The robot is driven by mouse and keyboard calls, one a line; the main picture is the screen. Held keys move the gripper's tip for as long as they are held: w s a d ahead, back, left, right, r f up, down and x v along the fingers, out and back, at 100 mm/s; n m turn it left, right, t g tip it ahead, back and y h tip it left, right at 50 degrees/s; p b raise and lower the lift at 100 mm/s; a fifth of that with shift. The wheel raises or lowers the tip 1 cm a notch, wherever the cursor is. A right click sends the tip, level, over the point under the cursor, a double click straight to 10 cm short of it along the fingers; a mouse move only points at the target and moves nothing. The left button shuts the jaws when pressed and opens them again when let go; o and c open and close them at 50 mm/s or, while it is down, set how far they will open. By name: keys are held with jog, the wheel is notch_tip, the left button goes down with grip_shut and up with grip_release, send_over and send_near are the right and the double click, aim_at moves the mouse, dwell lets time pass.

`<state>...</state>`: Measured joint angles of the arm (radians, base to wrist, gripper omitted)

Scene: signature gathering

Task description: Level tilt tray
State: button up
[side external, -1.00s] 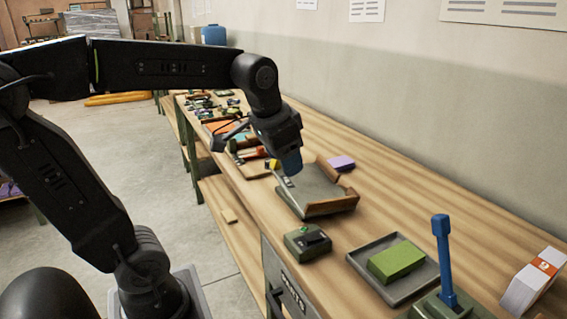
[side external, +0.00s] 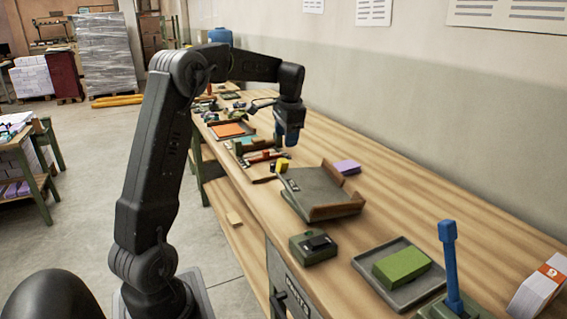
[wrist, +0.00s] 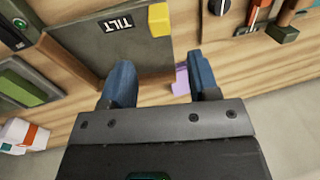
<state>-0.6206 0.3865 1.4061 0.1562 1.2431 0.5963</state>
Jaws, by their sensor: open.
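The tilt tray (side external: 300,180) is a grey board with raised brown edges on the bench, and its "TILT" label shows in the wrist view (wrist: 88,48). A yellow block (side external: 281,166) sits at its far left corner; the block also shows at the tray's corner in the wrist view (wrist: 159,20). I cannot tell how level the tray is. My gripper (side external: 289,143), with blue fingers, is above the bench just beyond the tray. In the wrist view my gripper (wrist: 162,85) is open and empty, its fingers apart and clear of the yellow block.
A purple block (side external: 346,166) lies behind the tray. Nearer are a green button box (side external: 313,247), a grey tray (side external: 358,262) holding a green block (side external: 402,265), a blue lever (side external: 448,260) and a white pack (side external: 537,290). Red-handled items (side external: 265,157) lie beyond the tray.

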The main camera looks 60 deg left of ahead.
aim_at(284, 160)
jog(key=f, duration=0.3)
jog(key=a+f, duration=0.1)
jog(key=f, duration=0.5)
jog(key=shift+a+f, duration=0.35)
jog(key=shift+a, duration=0.05)
grip_shut()
